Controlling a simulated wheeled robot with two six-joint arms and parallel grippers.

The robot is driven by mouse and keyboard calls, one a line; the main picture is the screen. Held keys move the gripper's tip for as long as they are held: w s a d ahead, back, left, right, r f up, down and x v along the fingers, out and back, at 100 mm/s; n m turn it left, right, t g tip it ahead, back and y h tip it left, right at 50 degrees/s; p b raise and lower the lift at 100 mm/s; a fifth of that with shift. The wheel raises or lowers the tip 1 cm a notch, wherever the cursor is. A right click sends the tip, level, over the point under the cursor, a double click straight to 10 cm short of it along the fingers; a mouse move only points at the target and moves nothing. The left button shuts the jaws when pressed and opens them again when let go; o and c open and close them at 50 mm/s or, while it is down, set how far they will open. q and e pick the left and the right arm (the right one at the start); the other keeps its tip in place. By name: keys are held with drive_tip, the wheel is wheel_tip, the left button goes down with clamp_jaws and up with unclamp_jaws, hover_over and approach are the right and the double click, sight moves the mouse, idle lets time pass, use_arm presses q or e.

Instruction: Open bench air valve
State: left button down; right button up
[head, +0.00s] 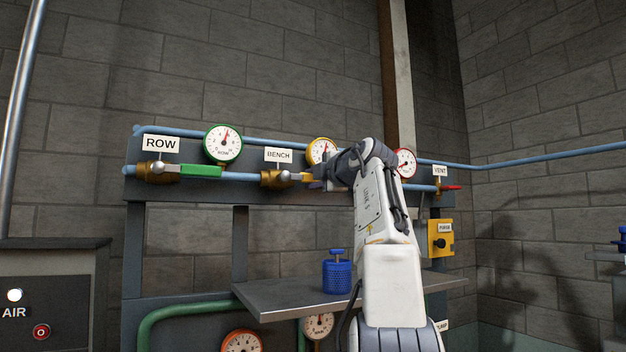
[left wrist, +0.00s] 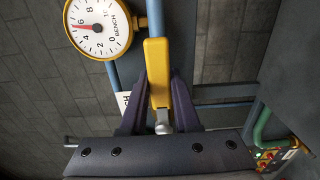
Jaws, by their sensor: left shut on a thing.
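The bench valve (head: 276,179) is a brass body on the blue pipe under the BENCH label (head: 278,155). Its yellow handle (head: 301,177) points right, along the pipe. My left gripper (head: 320,176) is at the handle's outer part. In the left wrist view the two dark fingers of my left gripper (left wrist: 158,100) are shut on the yellow handle (left wrist: 157,66), one on each side. The yellow-rimmed bench gauge (left wrist: 98,27) has its red needle between the low and high ends; my arm partly covers this gauge in the head view (head: 317,151). My right gripper is not in view.
The row valve's green handle (head: 201,171) lies along the pipe at left, below a green gauge (head: 223,143). A red-rimmed gauge (head: 404,163) and red vent handle (head: 451,187) are right of my arm. A grey shelf (head: 280,298) below holds a blue canister (head: 337,276).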

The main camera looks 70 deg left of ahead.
use_arm(q)
drive_tip(key=c, duration=0.6)
unclamp_jaws()
drive_tip(key=shift+r, duration=0.1)
drive_tip(key=shift+c, duration=0.2)
drive_tip(key=w+d+b, duration=0.1)
drive_tip(key=d+b, duration=0.3)
drive_tip(key=d, duration=0.6)
drive_tip(key=shift+w+d+b, duration=0.25)
drive_tip(key=shift+w+b, duration=0.05)
drive_tip(key=shift+w, duration=0.1)
